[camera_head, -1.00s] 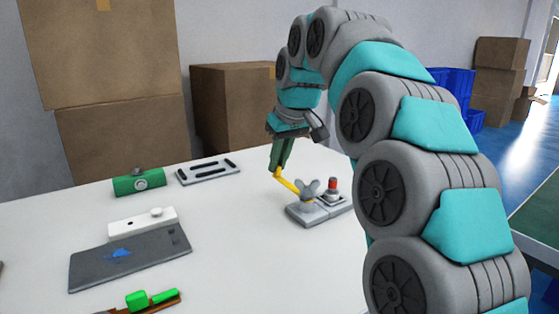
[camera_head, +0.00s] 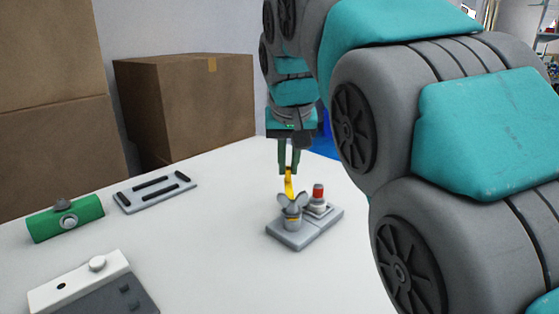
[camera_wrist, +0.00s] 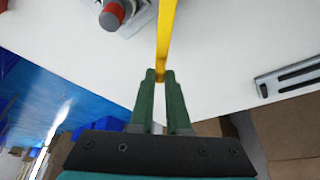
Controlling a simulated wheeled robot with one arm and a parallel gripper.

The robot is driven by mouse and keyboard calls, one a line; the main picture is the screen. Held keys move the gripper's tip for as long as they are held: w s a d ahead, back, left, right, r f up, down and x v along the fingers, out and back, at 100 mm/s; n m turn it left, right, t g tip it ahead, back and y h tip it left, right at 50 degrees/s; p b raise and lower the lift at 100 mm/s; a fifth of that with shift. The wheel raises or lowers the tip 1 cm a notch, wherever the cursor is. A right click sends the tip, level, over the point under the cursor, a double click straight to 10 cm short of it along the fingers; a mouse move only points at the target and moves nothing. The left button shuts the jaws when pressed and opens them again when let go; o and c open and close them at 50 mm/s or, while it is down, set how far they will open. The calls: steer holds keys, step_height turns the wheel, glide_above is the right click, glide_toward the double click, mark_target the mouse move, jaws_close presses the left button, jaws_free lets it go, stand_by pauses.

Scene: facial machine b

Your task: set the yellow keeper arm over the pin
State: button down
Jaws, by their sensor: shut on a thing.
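The yellow keeper arm (camera_head: 289,186) reaches from a grey wing nut (camera_head: 292,203) to my gripper (camera_head: 288,172). My gripper is shut on its outer end, which also shows in the wrist view (camera_wrist: 166,35) running up from the fingertips (camera_wrist: 160,76). The red-topped pin (camera_head: 318,192) stands upright on the same grey base (camera_head: 290,239), to the right of the wing nut. In the wrist view the pin (camera_wrist: 112,15) is left of the arm, with a gap between them. The arm is not over the pin. The wing nut hides the arm's inner end.
A grey slotted plate (camera_head: 128,205), a green block with a round knob (camera_head: 50,222) and a white box with a knob (camera_head: 75,281) lie to the left on the white table (camera_head: 205,255). Cardboard boxes (camera_head: 190,105) stand behind. The table around the base is clear.

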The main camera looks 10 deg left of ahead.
steer(key=d+m+h, duration=0.1)
steer(key=d+m, duration=0.2)
steer(key=shift+r, duration=0.1)
steer(key=shift+s+d+m+h, duration=0.15)
steer(key=shift+d+m+h, duration=0.15)
steer(key=shift+d+m, duration=0.35)
steer(key=shift+s+d+m+h, duration=0.15)
steer(key=shift+d+m+h, duration=0.25)
steer(key=shift+m, duration=0.35)
steer(key=c, duration=0.9)
jaws_free()
steer(key=p+v, duration=0.1)
steer(key=v, duration=0.6)
steer(key=shift+s+r, duration=0.1)
steer(key=shift+r, duration=0.25)
